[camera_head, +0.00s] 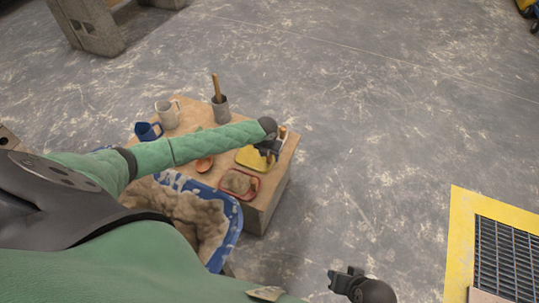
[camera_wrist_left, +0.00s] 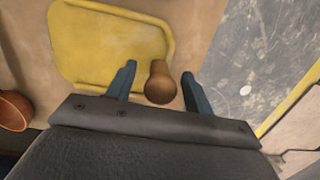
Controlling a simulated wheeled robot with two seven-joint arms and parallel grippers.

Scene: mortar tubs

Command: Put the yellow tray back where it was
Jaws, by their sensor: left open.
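The yellow tray (camera_head: 250,158) lies flat on a wooden block, near its right edge, partly hidden by my left gripper (camera_head: 268,148). In the left wrist view the yellow tray (camera_wrist_left: 100,45) looks empty where it shows. My left gripper (camera_wrist_left: 160,84) is open over the tray's edge. A round wooden handle (camera_wrist_left: 160,82) stands between its fingers, with gaps on both sides; what it belongs to is hidden. My right gripper (camera_head: 345,281) is at the bottom of the head view, away from the block, and its fingers are unclear.
The wooden block (camera_head: 186,112) also bears a red tray (camera_head: 238,184) with mortar, an orange bowl (camera_head: 204,164), a blue cup (camera_head: 148,131), a pale mug (camera_head: 167,114) and a grey pot (camera_head: 221,109). A blue tub (camera_head: 228,245) of mortar stands in front. Open floor lies right, before a yellow-framed grate (camera_head: 460,235).

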